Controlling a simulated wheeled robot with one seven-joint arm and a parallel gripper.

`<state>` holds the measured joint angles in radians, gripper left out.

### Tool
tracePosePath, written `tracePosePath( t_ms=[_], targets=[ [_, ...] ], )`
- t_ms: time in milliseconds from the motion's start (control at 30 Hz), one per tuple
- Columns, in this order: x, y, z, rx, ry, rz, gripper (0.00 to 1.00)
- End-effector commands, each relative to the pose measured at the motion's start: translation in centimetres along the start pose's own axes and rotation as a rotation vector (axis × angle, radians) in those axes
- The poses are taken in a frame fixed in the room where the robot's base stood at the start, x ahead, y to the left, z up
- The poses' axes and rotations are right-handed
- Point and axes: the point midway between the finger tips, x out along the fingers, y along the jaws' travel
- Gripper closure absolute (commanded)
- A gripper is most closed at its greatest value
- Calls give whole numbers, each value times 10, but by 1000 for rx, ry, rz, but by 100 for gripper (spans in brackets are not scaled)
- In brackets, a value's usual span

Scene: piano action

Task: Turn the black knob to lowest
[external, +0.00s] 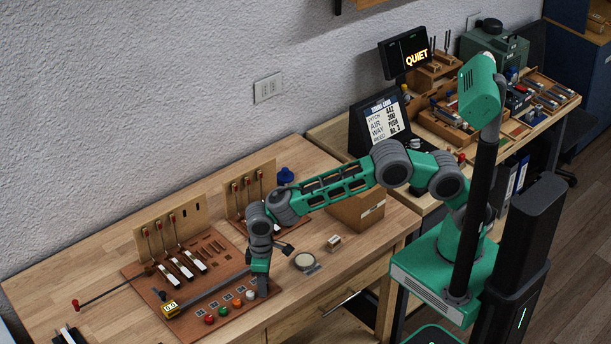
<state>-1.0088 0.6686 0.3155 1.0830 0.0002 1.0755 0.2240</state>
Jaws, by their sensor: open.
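My gripper (263,290) points down at the right front end of the brown board (140,275), close beside the white button (250,295). It is open, with no object seen between its fingers. I cannot clearly make out the black knob. It may be hidden behind my gripper, or be the small dark piece by the yellow display box (171,309), so its setting cannot be read.
Red (209,320), green (223,310) and orange (237,302) buttons line the board's front. Upright panels with red-tipped hammers (172,229) stand behind. A round dish (306,262) and a cardboard box (357,210) lie to the right. The table's right front is mostly clear.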

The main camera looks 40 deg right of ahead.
Motion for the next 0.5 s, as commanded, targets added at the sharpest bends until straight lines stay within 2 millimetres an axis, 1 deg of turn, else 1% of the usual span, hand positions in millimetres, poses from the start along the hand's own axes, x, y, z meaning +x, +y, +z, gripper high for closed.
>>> tracePosePath(
  t_ms=[200,500],
  targets=[
    [1,0,0,0,1,0,56],
    [0,0,0,-1,1,0,80]
  ],
)
